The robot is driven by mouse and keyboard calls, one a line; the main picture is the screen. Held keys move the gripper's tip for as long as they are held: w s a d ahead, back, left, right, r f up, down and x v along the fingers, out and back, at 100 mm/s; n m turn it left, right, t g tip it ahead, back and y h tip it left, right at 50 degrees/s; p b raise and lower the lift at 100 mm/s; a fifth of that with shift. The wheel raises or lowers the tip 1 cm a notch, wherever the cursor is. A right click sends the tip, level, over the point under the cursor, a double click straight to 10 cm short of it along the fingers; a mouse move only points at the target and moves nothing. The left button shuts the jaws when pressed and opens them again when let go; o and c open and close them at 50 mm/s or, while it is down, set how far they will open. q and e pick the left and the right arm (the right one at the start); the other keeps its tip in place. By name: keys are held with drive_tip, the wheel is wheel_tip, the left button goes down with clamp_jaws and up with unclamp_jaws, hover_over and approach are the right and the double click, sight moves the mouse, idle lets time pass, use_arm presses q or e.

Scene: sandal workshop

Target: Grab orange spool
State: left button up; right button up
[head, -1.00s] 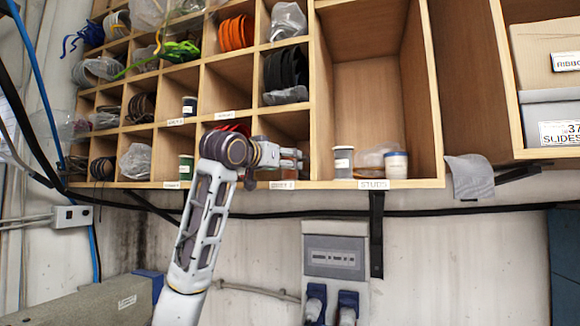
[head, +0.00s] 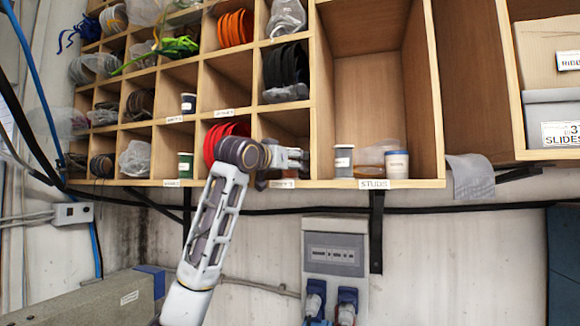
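The orange spool (head: 235,28) stands in an upper cubby of the wooden shelf, as a bundle of orange rings on edge. My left arm rises from the bottom left of the picture. Its gripper (head: 297,158) points right, at the front of a lower cubby, well below the orange spool and apart from it. The fingers are small and blend with the cubby, so I cannot tell whether they are open or shut. My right gripper is not in view.
A red coil (head: 214,137) sits behind my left wrist. Black rings (head: 285,66) fill a cubby right of and below the orange spool. The cubby directly below the orange spool (head: 228,80) looks empty. Cups (head: 396,164) stand in the large bay.

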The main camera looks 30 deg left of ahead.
use_arm(q)
drive_tip(key=c, duration=1.2)
drive_tip(key=shift+s+r, duration=0.1)
drive_tip(key=shift+r, duration=0.1)
drive_tip(key=shift+c, duration=0.2)
drive_tip(key=shift+s+r+b, duration=0.15)
drive_tip(key=shift+r+b, duration=0.2)
drive_tip(key=shift+b, duration=0.05)
drive_tip(key=shift+r, duration=3.05)
drive_tip(key=shift+s+d+f+b, duration=0.1)
drive_tip(key=shift+s+d+b, duration=0.15)
drive_tip(key=shift+s+b, duration=0.5)
drive_tip(key=s+d+b, duration=0.4)
drive_tip(key=s+b, duration=0.1)
drive_tip(key=s, duration=1.2)
drive_tip(key=shift+s, duration=0.3)
drive_tip(key=shift+d, duration=0.1)
